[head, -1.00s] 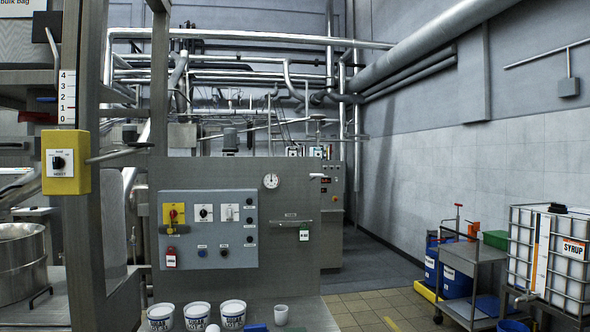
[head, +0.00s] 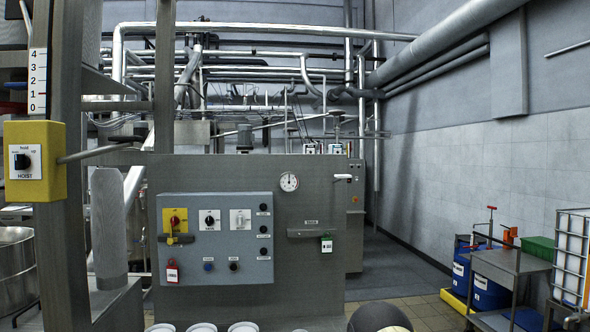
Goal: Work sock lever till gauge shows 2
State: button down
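No lever carries a readable sock label, so I cannot tell which one is meant. A long grey lever (head: 98,154) sticks out to the right from the yellow hoist box (head: 35,161) on the steel post. A scale plate (head: 37,80) marked 0 to 4 is on the post above it; I cannot make out a pointer on it. A pale grey cloth-like sleeve (head: 108,222) hangs right of the post. A round white dial gauge (head: 289,181) is on the grey panel; its numbers are too small to read. A small white-ended handle (head: 343,177) is right of it.
A blue-grey control box (head: 216,262) with switches and a red tag is on the panel. A horizontal bar (head: 308,233) with a green tag is right of it. White tubs (head: 243,327) show at the bottom edge. A cart (head: 508,262) and blue drums (head: 489,291) stand at right.

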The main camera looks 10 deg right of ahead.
aim_at(339, 177)
jog(key=z, duration=0.15)
jog(key=i, duration=1)
jog(key=z, duration=0.55)
